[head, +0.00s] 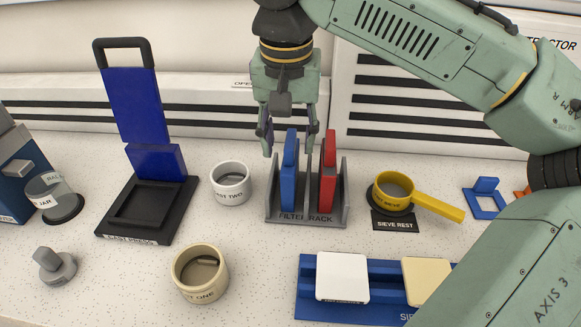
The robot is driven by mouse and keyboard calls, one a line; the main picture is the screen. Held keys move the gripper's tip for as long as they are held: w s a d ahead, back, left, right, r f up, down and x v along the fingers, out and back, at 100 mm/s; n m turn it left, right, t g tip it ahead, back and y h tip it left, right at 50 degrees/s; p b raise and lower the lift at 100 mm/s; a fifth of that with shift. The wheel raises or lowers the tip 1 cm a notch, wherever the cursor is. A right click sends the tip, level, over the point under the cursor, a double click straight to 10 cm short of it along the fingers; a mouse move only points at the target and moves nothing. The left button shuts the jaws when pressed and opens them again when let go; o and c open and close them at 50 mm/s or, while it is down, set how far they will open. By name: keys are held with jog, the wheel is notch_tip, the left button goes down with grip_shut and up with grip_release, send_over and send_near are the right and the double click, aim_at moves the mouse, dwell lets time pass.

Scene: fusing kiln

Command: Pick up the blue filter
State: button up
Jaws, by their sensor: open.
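The blue filter (289,178) stands upright in the left slot of the grey filter rack (308,219). A red filter (328,172) stands upright in the slot to its right. My gripper (288,139) points down just above and behind the top of the blue filter. Its fingers are spread apart, with nothing seen between them. Whether the fingertips straddle the top of the blue filter cannot be told from this view.
Left of the rack stand a white cup (231,190), a cream cup (195,283) and a black press with a raised blue plate (135,110). Right are a yellow sieve (432,203) on its rest and a blue frame (485,205). A blue stand with white (342,276) and cream blocks is in front.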

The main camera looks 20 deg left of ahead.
jog(key=shift+w+f+p, duration=0.2)
jog(key=shift+f+p, duration=0.05)
jog(key=shift+f, duration=0.9)
jog(key=shift+w+f+p, duration=0.2)
jog(key=shift+f, duration=0.95)
grip_shut()
